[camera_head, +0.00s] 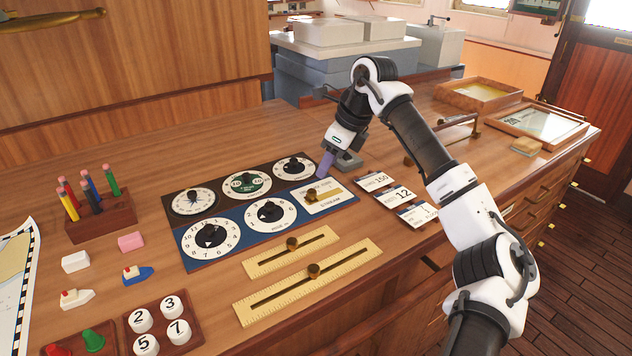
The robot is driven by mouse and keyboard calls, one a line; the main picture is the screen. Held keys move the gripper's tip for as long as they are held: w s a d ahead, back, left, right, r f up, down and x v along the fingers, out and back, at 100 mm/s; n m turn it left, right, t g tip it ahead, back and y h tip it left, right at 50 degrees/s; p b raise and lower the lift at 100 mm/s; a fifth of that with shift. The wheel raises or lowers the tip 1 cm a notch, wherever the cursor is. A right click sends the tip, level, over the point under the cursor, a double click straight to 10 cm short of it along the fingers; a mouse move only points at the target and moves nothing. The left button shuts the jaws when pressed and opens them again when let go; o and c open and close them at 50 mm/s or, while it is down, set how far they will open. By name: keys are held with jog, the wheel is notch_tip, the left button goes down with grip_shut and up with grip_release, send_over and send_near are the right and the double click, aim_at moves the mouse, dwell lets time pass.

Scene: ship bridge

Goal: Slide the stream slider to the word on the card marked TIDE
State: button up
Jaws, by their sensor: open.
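The stream slider (329,201) is a small white plate with a brass strip, at the right end of the blue dial panel. Its dark brass knob (311,193) sits towards the left of the strip. The words on the plate are too small to read surely. Several cards lie in a slanting row right of the panel: one reading 150 (375,181), one reading 12 (402,194) and a nearer one (418,214). Their headings are too small to tell which is marked TIDE. My gripper (337,169) is open and empty, pointing down just behind the slider plate, apart from the knob.
Round dials (210,236) fill the rest of the panel. Two brass rulers with knobs (291,243) lie in front. A pencil block (101,219), erasers and number pegs (158,321) stand left. A framed box (537,126) and a brass rail (452,122) are at the right.

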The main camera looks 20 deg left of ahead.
aim_at(313, 191)
jog(key=p+x, duration=0.1)
jog(key=x, duration=0.7)
jog(key=shift+a+p, duration=0.15)
jog(key=shift+p, duration=0.25)
grip_shut()
